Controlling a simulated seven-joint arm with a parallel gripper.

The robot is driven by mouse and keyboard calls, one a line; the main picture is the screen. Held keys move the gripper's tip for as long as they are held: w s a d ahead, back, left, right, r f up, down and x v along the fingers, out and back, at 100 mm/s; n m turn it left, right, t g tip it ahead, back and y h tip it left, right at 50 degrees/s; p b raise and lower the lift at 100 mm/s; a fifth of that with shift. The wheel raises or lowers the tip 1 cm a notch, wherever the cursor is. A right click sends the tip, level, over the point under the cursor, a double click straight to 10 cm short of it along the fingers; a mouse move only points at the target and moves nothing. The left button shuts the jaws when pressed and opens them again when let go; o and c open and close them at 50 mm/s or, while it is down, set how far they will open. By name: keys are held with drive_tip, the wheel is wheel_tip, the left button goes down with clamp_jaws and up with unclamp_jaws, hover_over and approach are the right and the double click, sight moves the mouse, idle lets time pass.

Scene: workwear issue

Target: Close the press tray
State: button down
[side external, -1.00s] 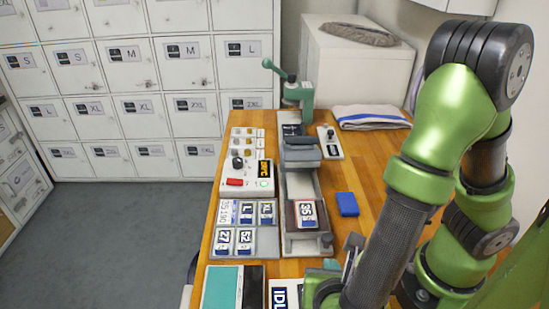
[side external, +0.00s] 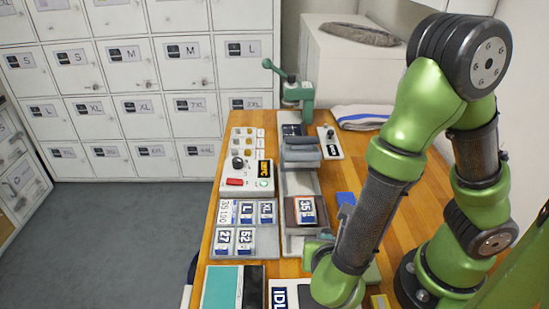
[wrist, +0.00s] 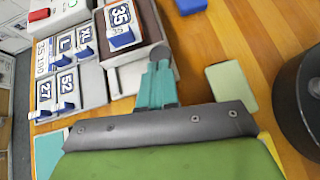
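The press tray (side external: 289,215) is a brown-padded slide carrying a blue-and-white 35 label (side external: 307,209). It stands out in front of the grey press (side external: 300,152) on its pale rail. The tray also shows in the wrist view (wrist: 134,75), with the label (wrist: 120,22) on it. My gripper (wrist: 158,75) has teal fingers that look shut together, at the tray's front edge beside a rounded grey part. I cannot tell whether they touch it. In the side view my gripper (side external: 316,248) is partly hidden by my arm.
A grey holder (side external: 267,243) with several size labels lies left of the tray. A control box (side external: 246,178) with a red part stands behind it. A blue block (side external: 345,198) and a pale green block (wrist: 231,86) lie to the right. A teal-and-black item (side external: 234,287) lies in front.

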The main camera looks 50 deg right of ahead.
sight(318, 212)
drive_tip(key=w+d, duration=0.8)
drive_tip(key=shift+w+d, duration=0.15)
drive_tip(key=shift+d, duration=0.15)
